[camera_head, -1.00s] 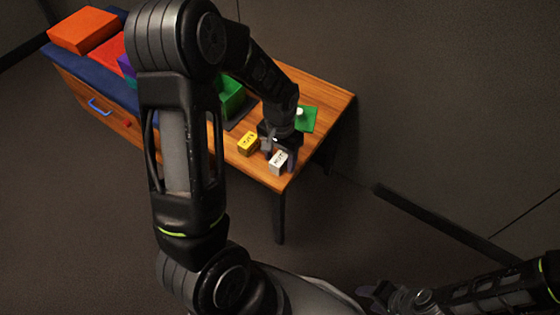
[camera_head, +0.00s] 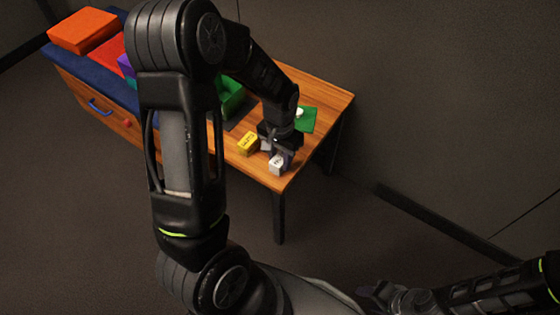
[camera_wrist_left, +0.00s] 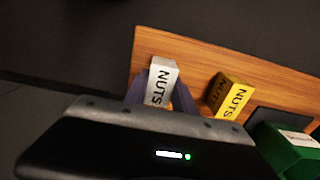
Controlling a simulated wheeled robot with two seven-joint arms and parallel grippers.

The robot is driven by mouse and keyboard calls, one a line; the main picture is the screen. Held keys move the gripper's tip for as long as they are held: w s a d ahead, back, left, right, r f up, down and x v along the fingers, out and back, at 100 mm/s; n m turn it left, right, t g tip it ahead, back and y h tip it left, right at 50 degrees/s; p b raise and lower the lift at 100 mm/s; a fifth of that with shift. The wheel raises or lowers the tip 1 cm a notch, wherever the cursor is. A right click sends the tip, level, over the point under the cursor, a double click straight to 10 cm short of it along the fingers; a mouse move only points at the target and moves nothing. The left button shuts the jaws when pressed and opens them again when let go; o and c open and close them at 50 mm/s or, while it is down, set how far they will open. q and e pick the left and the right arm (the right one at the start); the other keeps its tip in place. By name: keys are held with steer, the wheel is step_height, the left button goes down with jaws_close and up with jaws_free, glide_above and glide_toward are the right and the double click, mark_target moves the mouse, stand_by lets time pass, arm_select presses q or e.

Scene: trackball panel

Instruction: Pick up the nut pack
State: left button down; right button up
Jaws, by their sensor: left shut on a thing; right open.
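A yellow pack (camera_head: 247,144), also lettered NUTS in the left wrist view (camera_wrist_left: 230,98), stands close by to the left in the head view. My right gripper (camera_head: 378,293) is open and empty at the bottom, away from the table.
The wooden table (camera_head: 322,86) carries a green box (camera_head: 229,97) and a green panel (camera_head: 307,120) with a white ball. Red and orange blocks (camera_head: 85,30) sit on the blue surface at the far left. The floor right of the table is clear.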

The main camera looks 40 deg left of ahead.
mark_target(280, 158)
arm_select(q)
steer(key=shift+r, duration=0.1)
step_height(280, 158, up, 10)
steer(key=p, duration=0.2)
steer(key=shift+p, duration=0.3)
arm_select(e)
step_height(280, 158, up, 2)
steer(key=shift+r, duration=0.25)
